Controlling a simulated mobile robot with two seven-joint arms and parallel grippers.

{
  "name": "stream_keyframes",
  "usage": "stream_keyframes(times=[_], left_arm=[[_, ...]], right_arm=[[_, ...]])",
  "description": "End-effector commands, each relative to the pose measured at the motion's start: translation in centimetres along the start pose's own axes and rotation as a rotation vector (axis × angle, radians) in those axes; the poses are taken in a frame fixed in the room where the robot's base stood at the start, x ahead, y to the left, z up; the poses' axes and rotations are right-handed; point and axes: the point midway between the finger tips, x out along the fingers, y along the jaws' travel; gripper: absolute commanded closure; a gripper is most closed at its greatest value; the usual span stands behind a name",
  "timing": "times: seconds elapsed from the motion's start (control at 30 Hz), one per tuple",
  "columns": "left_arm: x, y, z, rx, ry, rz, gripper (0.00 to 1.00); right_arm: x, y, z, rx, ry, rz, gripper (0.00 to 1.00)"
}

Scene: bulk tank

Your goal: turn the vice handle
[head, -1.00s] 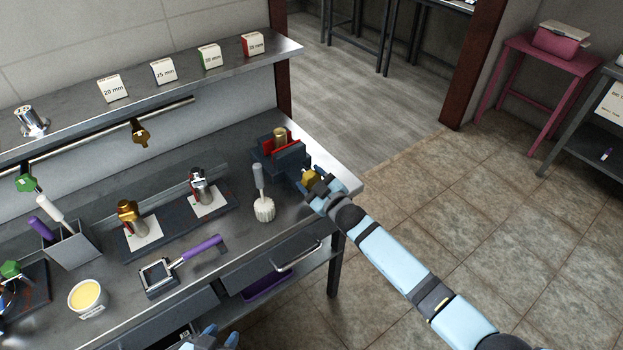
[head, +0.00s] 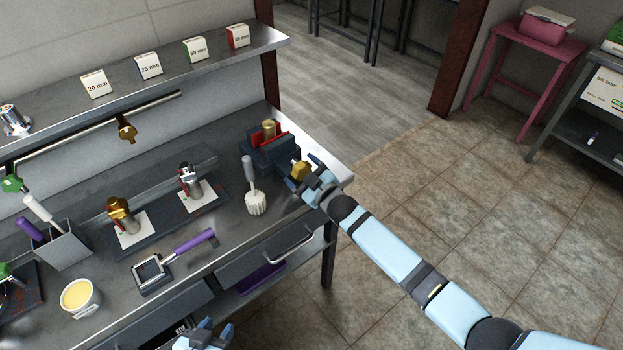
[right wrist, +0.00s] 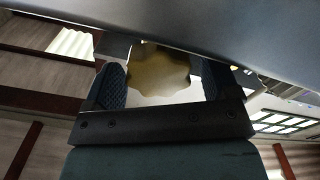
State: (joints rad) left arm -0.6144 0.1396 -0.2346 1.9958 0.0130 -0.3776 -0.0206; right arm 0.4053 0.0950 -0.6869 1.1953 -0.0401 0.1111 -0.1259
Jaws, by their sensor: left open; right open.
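The vice (head: 272,152) is a dark blue block with red jaws at the right end of the bench, and a brass cylinder (head: 268,129) stands between the jaws. The vice handle (head: 299,170) is a brass-coloured lobed knob on its front side. My right gripper (head: 309,176) is open at the handle. In the right wrist view the handle (right wrist: 160,72) lies between the two fingers of the right gripper (right wrist: 162,86), with narrow gaps showing. My left gripper (head: 208,334) is open and empty at the bottom edge of the head view, low in front of the bench.
Two fittings on white pads, a purple-handled tool (head: 190,242) and a yellow-filled cup (head: 80,297) are further left. A drawer handle (head: 290,247) sticks out below the bench. The floor to the right is clear.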

Motion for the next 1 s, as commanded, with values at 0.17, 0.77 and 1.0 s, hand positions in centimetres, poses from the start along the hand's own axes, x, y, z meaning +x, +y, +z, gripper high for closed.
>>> stream_keyframes(times=[0.17, 0.77, 1.0], left_arm=[[0.1, 0.0, 0.1, 0.000, 0.000, 0.000, 0.57], [0.5, 0.0, 0.8, 0.000, -0.004, 0.001, 0.57], [0.4, 0.0, 0.8, 0.000, -0.003, 0.000, 0.57]], right_arm=[[-2.7, -0.1, 0.2, 0.000, -0.003, -0.001, 0.19], [-13.3, -0.1, 0.1, 0.000, -0.001, 0.000, 0.19], [-13.6, 0.0, 0.0, 0.000, -0.001, 0.000, 0.19]])
